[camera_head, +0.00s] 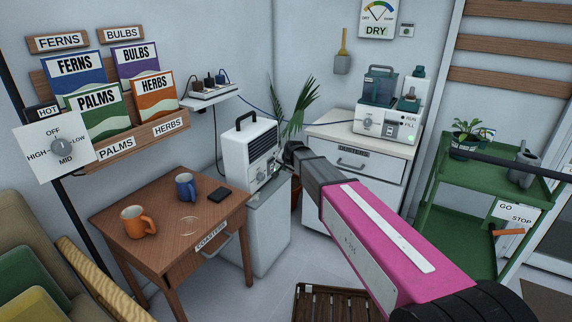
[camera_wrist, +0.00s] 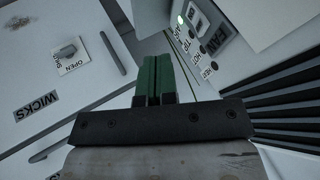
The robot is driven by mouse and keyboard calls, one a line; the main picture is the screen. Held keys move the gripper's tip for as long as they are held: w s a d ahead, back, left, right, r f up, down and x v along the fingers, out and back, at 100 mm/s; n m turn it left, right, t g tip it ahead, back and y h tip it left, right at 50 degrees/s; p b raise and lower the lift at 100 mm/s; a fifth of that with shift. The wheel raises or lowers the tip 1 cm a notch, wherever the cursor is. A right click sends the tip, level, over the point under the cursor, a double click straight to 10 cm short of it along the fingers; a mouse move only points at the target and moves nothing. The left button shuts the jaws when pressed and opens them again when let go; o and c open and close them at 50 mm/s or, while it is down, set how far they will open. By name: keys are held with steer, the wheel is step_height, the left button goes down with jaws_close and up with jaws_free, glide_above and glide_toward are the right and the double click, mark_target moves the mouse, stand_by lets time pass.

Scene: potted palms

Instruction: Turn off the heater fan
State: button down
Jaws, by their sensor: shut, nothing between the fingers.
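The white heater fan (camera_head: 250,152) with a dark grille and top handle stands on a grey cabinet (camera_head: 262,232) in the head view. In the head view my wrist hides part of the heater's right side.

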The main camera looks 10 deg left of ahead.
mark_target(273, 165)
steer(key=w+a+f, duration=0.3)
steer(key=w+a, duration=0.1)
steer(key=a, duration=0.1)
steer(key=shift+a+f, duration=0.1)
steer(key=shift+a, duration=0.05)
steer(key=shift+w+a, duration=0.2)
steer(key=shift+a, duration=0.1)
steer(key=shift+d, duration=0.1)
steer(key=shift+s, duration=0.1)
steer(key=shift+r, duration=0.3)
steer(key=shift+r, duration=0.6)
